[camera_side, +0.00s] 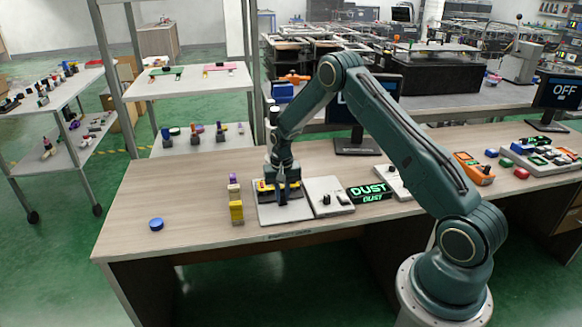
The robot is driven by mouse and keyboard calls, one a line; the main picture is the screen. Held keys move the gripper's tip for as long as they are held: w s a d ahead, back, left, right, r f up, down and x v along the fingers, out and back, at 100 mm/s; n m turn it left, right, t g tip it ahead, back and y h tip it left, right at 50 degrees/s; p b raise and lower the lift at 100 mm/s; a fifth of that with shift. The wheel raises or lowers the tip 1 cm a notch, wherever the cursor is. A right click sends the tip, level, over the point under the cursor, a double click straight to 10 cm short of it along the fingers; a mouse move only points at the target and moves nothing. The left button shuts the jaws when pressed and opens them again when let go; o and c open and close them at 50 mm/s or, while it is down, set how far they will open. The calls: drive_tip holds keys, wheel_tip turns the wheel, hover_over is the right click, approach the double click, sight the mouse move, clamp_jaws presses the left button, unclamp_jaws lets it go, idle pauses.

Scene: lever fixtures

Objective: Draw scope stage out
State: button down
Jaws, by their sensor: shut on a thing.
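My gripper (288,190) reaches down over a grey fixture plate (270,214) on the wooden bench. Its jaws are shut on a part of the yellow and dark piece (263,186) on that plate, which I take to be the scope stage. My wrist and fingers hide much of this piece, so the exact part held and how far the stage stands out cannot be told.
A grey box with a black knob (326,199) and a green-lit DUST sign (369,191) stand right of the plate. Yellow blocks (236,212) stand just left of it. A blue disc (156,224) lies farther left, with clear bench around it. A monitor (357,140) stands behind.

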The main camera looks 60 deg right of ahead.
drive_tip(key=s+a, duration=0.6)
drive_tip(key=a, duration=0.1)
drive_tip(key=shift+s, duration=0.4)
drive_tip(key=c, duration=1.5)
unclamp_jaws()
drive_tip(key=shift+s, duration=0.1)
drive_tip(key=shift+o, duration=0.7)
drive_tip(key=shift+d, duration=0.1)
drive_tip(key=shift+r, duration=0.45)
wheel_tip(320, 180, up, 13)
